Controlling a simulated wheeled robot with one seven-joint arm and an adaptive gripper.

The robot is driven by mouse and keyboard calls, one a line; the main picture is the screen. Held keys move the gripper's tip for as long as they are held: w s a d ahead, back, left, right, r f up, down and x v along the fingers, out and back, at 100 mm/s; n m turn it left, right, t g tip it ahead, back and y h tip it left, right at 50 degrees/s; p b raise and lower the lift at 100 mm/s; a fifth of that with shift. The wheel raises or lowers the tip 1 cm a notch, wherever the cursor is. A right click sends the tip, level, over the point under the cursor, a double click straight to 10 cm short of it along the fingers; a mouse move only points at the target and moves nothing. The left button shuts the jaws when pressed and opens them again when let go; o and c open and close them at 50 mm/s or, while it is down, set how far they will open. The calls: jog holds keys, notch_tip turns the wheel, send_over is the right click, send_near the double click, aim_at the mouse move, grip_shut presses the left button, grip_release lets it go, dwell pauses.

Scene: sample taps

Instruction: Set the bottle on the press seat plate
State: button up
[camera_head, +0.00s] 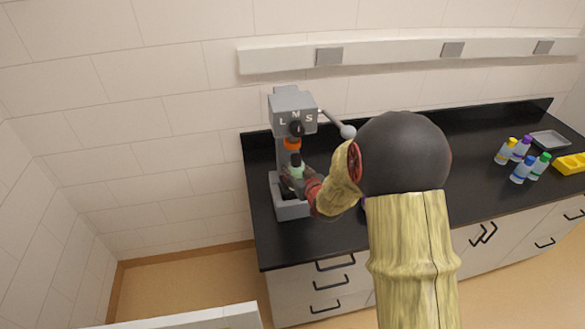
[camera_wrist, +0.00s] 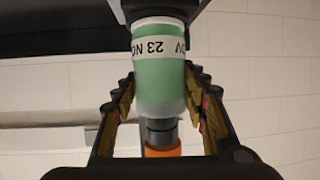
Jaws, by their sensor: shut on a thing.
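My gripper (camera_head: 299,182) is shut on the green bottle (camera_head: 296,168), inside the grey press (camera_head: 292,101) marked L M S. In the wrist view the gripper (camera_wrist: 161,100) has one finger on each side of the bottle (camera_wrist: 160,88). The bottle has a white label band reading 23 NOV and a dark cap. That view is upside down, with the cap toward the press's orange part (camera_wrist: 163,150). The bottle looks upright, above the press base (camera_head: 291,209). A dark surface lies close at its bottom end; I cannot tell whether they touch. The seat plate is mostly hidden.
The press has a side lever with a grey knob (camera_head: 348,132). Several capped bottles (camera_head: 522,160), a yellow rack (camera_head: 572,163) and a grey tray (camera_head: 550,140) stand at the right of the black counter (camera_head: 262,240). A wall rail runs behind.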

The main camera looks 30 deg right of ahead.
aim_at(293, 167)
jog(key=w, duration=0.4)
jog(key=shift+w+d, duration=0.1)
jog(key=shift+d, duration=0.2)
jog(key=shift+f, duration=0.6)
jog(key=shift+s, duration=0.25)
jog(key=shift+f, duration=0.1)
jog(key=shift+f, duration=0.15)
jog(key=o, duration=1.4)
jog(key=shift+c, duration=0.2)
